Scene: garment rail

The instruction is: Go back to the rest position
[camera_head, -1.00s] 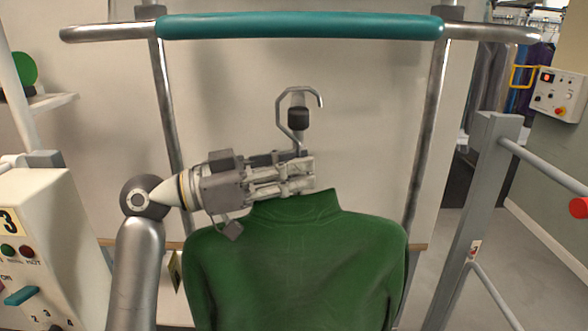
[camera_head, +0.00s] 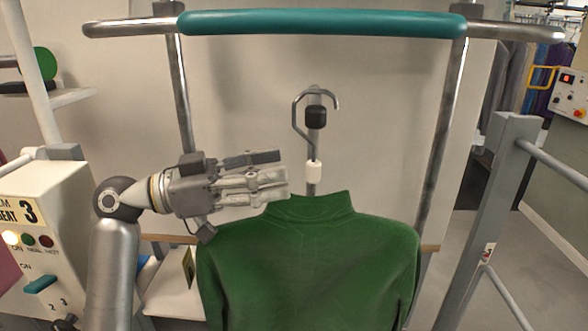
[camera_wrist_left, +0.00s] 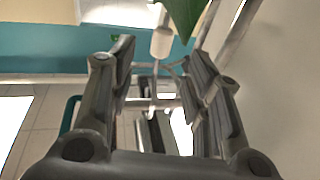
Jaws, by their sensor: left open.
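My left gripper (camera_head: 278,172) is open and empty, just left of the hanger stem and above the left shoulder of the green garment (camera_head: 310,265). The garment hangs upright with its collar below a metal hanger hook (camera_head: 297,115). The hook has a black block (camera_head: 316,117) and a white sleeve (camera_head: 314,171) on its stem. In the left wrist view, the two dark fingers (camera_wrist_left: 160,95) stand apart, with the white sleeve (camera_wrist_left: 161,42) beyond them and a bit of green cloth (camera_wrist_left: 184,15) at the top. My right gripper is not in view.
A rail with a teal padded bar (camera_head: 320,23) spans the top. A control panel (camera_head: 35,240) stands at the left. A grey post with side rails (camera_head: 490,215) stands at the right, and a wall control box (camera_head: 568,92) is beyond it.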

